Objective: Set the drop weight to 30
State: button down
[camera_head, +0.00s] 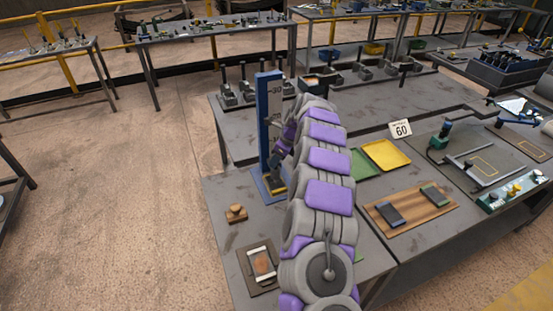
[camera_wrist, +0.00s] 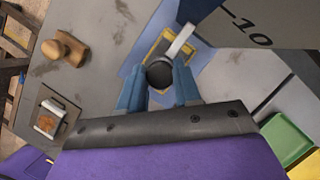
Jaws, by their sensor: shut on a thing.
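A blue upright stand (camera_head: 263,125) with a pale scale (camera_head: 276,98) rises at the left side of the near bench. The scale reads 30 near its top in the head view. In the wrist view, a 10 mark (camera_wrist: 258,38) shows on the scale at upper right. My gripper (camera_wrist: 159,82) has its blue fingers shut on a round black knob (camera_wrist: 159,73) joined to a pale bar (camera_wrist: 180,41). In the head view my gripper (camera_head: 277,161) is low beside the stand, partly hidden by my arm. The drop weight's height against the scale is unclear.
The stand's blue base with a yellow-edged pad (camera_wrist: 165,47) lies below the knob. A wooden stamp-like block (camera_head: 236,213) and a framed pad (camera_head: 261,263) are at the bench's left. Yellow (camera_head: 386,154) and green trays and a 60 sign (camera_head: 400,129) stand to the right.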

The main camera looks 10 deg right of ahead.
notch_tip(320, 180, up, 29)
jog(key=p, duration=2.2)
jog(key=c, duration=0.8)
grip_release()
jog(key=p+v, duration=0.1)
jog(key=v, duration=1.6)
jog(key=shift+d+r, duration=0.1)
jog(key=shift+d, duration=0.15)
